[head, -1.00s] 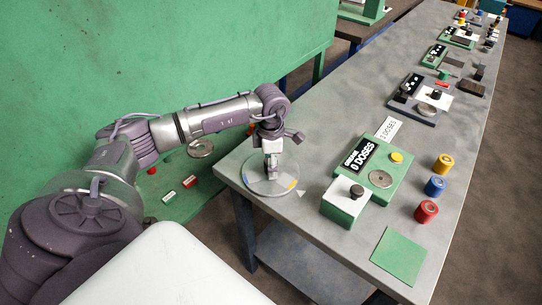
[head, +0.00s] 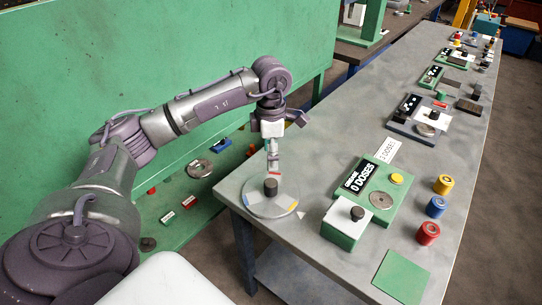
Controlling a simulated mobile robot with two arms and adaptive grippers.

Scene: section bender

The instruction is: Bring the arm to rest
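My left arm comes in from the left, bent at the elbow, with its wrist over the near left corner of the grey table (head: 330,150). My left gripper (head: 273,168) points down just above a round dial (head: 262,208) with coloured patches and a black knob (head: 271,187). The fingertips look apart from the knob. The fingers show nearly edge-on, so I cannot tell whether they are open or shut. My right gripper is not in view.
A green box reading "0 DOSES" (head: 369,196) and a smaller black-knobbed box (head: 345,226) stand right of the dial. Yellow (head: 443,184), blue (head: 436,206) and red (head: 428,232) cylinders stand near the right edge. A green wall (head: 130,70) lies behind my arm.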

